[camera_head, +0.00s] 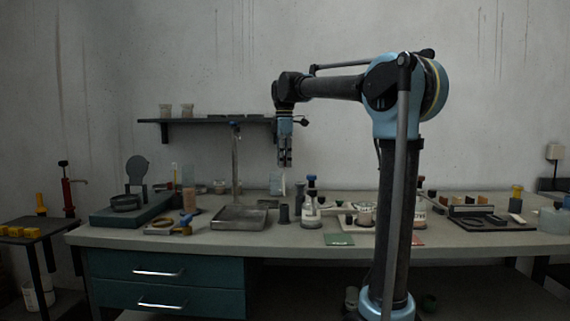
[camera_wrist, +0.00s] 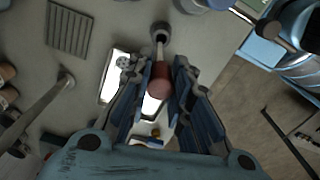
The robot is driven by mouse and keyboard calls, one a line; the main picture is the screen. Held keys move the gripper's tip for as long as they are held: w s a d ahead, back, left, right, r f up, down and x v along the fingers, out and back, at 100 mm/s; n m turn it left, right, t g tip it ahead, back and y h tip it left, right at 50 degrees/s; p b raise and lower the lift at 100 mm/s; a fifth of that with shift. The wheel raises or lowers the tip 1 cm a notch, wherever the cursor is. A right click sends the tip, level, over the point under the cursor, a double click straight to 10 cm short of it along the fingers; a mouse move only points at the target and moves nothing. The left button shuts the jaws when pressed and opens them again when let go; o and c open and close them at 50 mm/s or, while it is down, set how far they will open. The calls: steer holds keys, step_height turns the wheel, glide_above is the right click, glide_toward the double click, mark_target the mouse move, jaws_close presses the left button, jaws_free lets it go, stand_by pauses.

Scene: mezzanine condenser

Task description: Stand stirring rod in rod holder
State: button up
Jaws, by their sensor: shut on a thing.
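My gripper (camera_head: 285,158) hangs pointing down above the bench. In the wrist view its fingers (camera_wrist: 168,92) are closed around the stirring rod (camera_wrist: 158,80), whose reddish-brown end shows between them. A thin grey length runs from it toward the top of the picture. A round grey piece with a dark opening, which looks like the rod holder (camera_wrist: 160,29), lies in line with the rod there. In the head view a dark upright cylinder (camera_head: 284,214), probably that holder, stands on the bench well below my gripper. I cannot make out the rod in the head view.
A metal tray (camera_head: 240,225) with an upright post stands left of the dark cylinder. A bottle with a dark-blue top (camera_head: 311,190) is close on its right. A wall shelf (camera_head: 205,120) is behind, left of my gripper. Bench front (camera_head: 270,241) is mostly clear.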

steer(key=shift+f, duration=4.9)
steer(key=o, duration=0.9)
